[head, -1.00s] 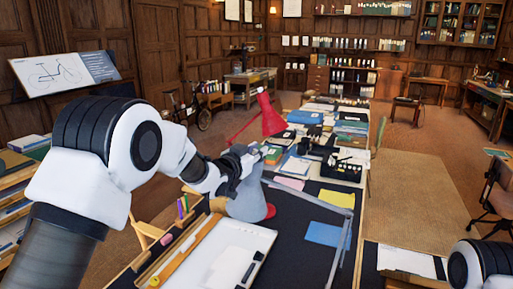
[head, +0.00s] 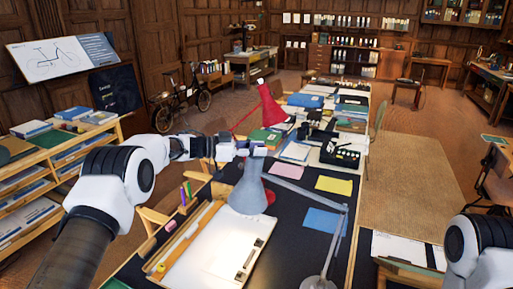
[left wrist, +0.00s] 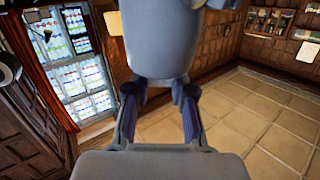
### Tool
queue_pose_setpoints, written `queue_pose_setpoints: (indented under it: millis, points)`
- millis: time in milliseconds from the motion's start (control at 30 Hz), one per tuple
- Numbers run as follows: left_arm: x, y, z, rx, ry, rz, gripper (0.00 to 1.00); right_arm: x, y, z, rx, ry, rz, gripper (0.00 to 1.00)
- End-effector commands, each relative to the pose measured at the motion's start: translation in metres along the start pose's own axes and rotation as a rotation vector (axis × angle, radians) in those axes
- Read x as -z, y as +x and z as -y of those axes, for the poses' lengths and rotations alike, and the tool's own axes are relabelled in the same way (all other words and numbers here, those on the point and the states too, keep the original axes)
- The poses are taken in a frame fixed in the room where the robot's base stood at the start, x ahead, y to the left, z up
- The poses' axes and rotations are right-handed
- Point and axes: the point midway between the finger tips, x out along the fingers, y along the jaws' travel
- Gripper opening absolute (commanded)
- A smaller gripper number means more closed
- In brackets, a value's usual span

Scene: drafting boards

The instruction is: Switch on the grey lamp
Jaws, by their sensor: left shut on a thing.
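The grey lamp stands on the dark drafting table, with its cone-shaped shade (head: 247,192) hanging over the white board. Its jointed arm runs right and down to a round base (head: 318,283) at the bottom edge. My left gripper (head: 243,149) is at the narrow top of the shade. In the left wrist view, the fingers (left wrist: 159,98) are shut on the narrow end of the grey shade (left wrist: 160,38). No glow shows from the lamp; the inside of its shade is hidden. My right gripper is out of view.
A red lamp (head: 271,108) stands just behind the grey one. A drawing board with white paper (head: 215,245) lies below the shade. Yellow (head: 334,185) and blue (head: 323,221) sheets lie at right.

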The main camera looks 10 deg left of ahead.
Motion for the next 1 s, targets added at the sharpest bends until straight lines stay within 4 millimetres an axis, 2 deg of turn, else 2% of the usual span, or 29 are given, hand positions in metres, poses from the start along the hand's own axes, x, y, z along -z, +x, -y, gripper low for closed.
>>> queue_pose_setpoints:
  millis: [300, 733, 767, 800, 833, 1000]
  points:
    - [0.0002, 0.0005, 0.0001, -0.077, 0.001, -0.001, 0.00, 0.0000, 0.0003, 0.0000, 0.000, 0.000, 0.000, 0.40]
    - [0.0011, 0.0007, -0.0003, -0.086, 0.001, -0.002, 0.00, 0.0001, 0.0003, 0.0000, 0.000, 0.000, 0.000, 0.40]
    - [0.0010, 0.0007, -0.0003, -0.085, 0.001, -0.002, 0.30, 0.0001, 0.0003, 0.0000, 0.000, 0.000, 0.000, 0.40]
    - [0.0010, 0.0007, -0.0002, -0.085, 0.001, -0.002, 0.45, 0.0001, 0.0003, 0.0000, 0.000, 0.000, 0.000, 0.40]
    - [0.0010, 0.0007, -0.0002, -0.085, 0.001, -0.002, 0.50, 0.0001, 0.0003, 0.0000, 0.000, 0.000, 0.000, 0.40]
    - [0.0008, 0.0007, -0.0001, -0.085, 0.001, -0.002, 0.50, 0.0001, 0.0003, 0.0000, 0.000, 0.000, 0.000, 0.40]
